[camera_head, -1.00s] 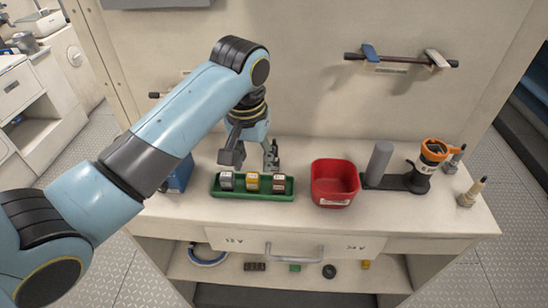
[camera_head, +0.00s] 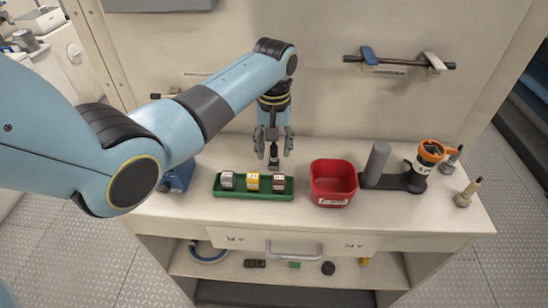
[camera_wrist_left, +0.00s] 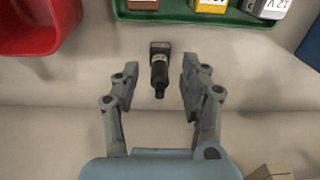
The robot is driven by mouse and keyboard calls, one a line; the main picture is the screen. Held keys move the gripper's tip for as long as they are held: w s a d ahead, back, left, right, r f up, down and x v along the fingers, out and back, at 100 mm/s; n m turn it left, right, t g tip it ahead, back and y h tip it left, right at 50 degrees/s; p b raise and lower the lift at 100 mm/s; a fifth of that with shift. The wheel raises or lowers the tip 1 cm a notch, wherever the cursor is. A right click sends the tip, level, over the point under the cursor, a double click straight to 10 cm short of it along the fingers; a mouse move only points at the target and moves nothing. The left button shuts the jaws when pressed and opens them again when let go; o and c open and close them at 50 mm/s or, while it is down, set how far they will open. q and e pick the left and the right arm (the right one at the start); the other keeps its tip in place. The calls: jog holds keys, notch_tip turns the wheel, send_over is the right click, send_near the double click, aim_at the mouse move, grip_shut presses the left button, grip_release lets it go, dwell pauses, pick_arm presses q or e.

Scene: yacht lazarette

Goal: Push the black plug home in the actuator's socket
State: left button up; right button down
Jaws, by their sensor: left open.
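A small black piece (camera_head: 274,160), which looks like the plug, stands on the bench top just behind the green tray. The left wrist view shows it with a squarish labelled end and a narrower round body (camera_wrist_left: 159,72). My left gripper (camera_head: 273,138) points down over it. Its fingers (camera_wrist_left: 160,86) are open on either side of the piece, with a gap on each side. A grey cylinder (camera_head: 377,160) and an orange-topped body (camera_head: 428,158) stand on a dark base to the right; I cannot tell whether this is the actuator. No socket can be made out.
A green tray (camera_head: 235,194) holds a grey, a yellow and a brown block. A red bin (camera_head: 333,198) stands right of it. A blue object (camera_head: 178,178) is at the left. Two small posts, one here (camera_head: 468,192), stand at the right edge. A handled rack (camera_head: 400,62) is on the wall.

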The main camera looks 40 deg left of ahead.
pick_arm(q)
notch_tip(320, 180, down, 2)
jog(key=shift+c, duration=0.4)
pick_arm(e)
jog(key=shift+d, duration=0.1)
pick_arm(q)
grip_shut()
pick_arm(e)
jog(key=shift+d, duration=0.15)
pick_arm(q)
jog(key=shift+r, duration=0.1)
